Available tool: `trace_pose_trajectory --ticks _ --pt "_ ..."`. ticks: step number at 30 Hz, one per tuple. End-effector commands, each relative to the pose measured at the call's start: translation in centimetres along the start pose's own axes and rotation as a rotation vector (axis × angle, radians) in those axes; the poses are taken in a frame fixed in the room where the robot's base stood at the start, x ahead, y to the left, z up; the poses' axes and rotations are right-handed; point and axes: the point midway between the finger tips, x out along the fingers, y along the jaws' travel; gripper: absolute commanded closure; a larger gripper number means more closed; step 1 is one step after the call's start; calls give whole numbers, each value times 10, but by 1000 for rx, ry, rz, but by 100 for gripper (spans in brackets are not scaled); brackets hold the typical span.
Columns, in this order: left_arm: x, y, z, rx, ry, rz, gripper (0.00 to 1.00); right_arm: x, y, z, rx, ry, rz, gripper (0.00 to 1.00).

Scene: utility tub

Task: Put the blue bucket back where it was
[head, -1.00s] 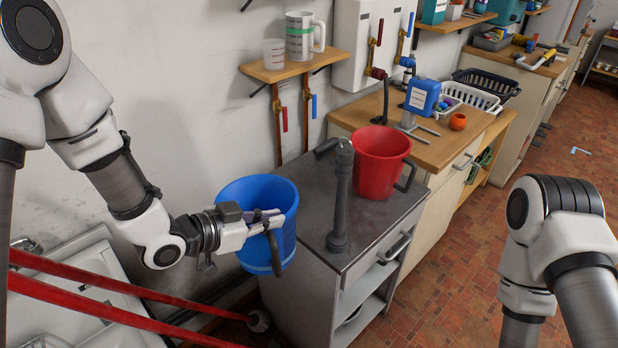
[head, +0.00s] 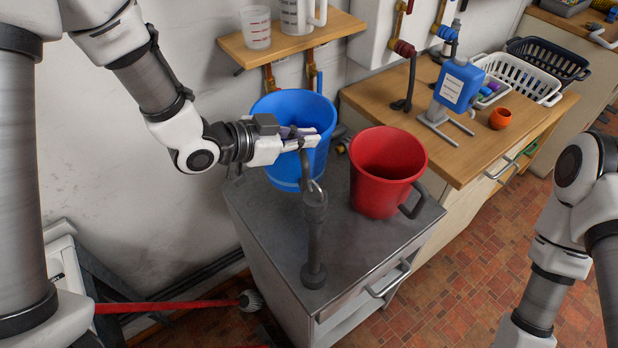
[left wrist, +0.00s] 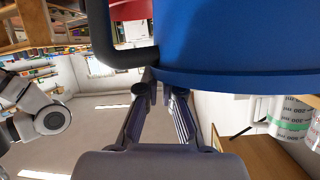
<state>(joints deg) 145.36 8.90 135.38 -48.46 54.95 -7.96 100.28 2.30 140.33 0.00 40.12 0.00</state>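The blue bucket (head: 288,108) is upright at the back left of the grey metal cart top (head: 365,235), left of the red bucket (head: 387,170). I cannot tell whether its base touches the cart. My left gripper (head: 301,142) is shut on the bucket's dark side handle (head: 304,168). In the left wrist view the blue bucket wall (left wrist: 235,40) fills the upper right, and the left fingers (left wrist: 160,92) meet at the lower end of the dark handle (left wrist: 122,55). My right arm shows at the right edge; its gripper is out of view.
A dark grey upright fixture (head: 314,245) stands at the cart's front left, close before the blue bucket. A wooden shelf (head: 290,42) with measuring jugs is above and behind. A wooden counter (head: 455,140) holds a blue canister (head: 459,84) and an orange cup (head: 500,119).

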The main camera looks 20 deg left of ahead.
Motion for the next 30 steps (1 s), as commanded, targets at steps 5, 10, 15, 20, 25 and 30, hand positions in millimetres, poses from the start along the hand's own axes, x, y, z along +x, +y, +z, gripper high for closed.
trace_pose_trajectory --ticks 5,10,15,20,25,30 --pt "12 6 28 -3 -4 2 100 -3 0 1 0 -2 0 53" --pt "22 9 51 -1 -1 0 100 -6 0 1 0 -2 0 53" --pt "33 14 76 -2 -2 1 100 -10 0 0 0 -1 0 53" --pt "39 16 88 1 1 -1 100 -11 0 0 0 -1 0 53" --pt "39 16 88 2 2 -1 100 -10 0 0 0 -1 0 53" --pt "40 17 92 -1 -2 0 81 -8 0 0 0 -1 0 53"
